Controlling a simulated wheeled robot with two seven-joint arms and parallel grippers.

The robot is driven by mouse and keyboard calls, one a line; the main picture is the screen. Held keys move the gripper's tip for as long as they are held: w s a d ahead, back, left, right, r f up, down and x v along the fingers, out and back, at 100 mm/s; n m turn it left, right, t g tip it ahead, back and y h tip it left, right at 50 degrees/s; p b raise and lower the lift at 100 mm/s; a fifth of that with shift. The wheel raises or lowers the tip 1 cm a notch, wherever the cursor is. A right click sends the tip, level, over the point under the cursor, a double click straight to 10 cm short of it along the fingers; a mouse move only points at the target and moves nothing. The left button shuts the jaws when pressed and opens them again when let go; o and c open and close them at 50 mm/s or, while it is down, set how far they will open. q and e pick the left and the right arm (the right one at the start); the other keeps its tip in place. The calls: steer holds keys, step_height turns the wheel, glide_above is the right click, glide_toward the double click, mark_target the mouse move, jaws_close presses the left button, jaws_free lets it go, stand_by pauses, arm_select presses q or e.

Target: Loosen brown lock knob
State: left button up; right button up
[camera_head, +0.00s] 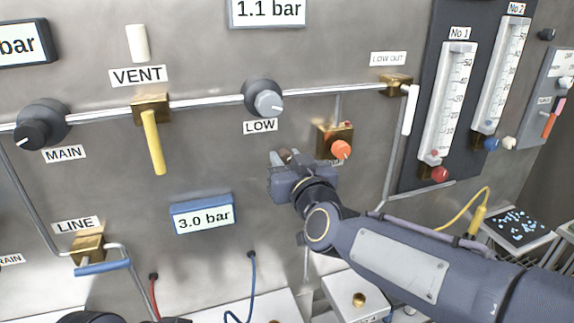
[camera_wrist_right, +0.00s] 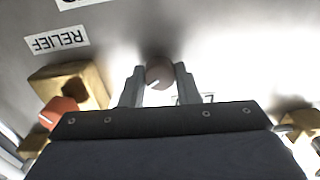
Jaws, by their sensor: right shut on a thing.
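The brown lock knob (camera_wrist_right: 160,74) is round with a white mark on its face, and it sits between the two fingers of my right gripper (camera_wrist_right: 160,82) in the right wrist view. In the head view the right gripper (camera_head: 284,166) is at the steel panel, below the LOW knob and left of the orange relief knob. Only a small brown part of the lock knob (camera_head: 286,155) shows there, past the fingers. The gripper is shut on the knob. My left gripper is not clearly in view.
The orange relief knob (camera_head: 341,149) on its brass block (camera_head: 322,139) is close to the right gripper. The grey LOW knob (camera_head: 267,100) is above. A blue-framed 3.0 bar display (camera_head: 203,216) is lower left. A yellow VENT lever (camera_head: 154,145) hangs farther left.

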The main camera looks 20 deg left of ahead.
steer(key=m+b, duration=0.1)
steer(key=m, duration=0.5)
steer(key=shift+m+b, duration=0.3)
stand_by(0.4)
steer(key=o, duration=1)
steer(key=shift+c, duration=0.2)
steer(key=v, duration=0.8)
steer(key=shift+w, duration=0.15)
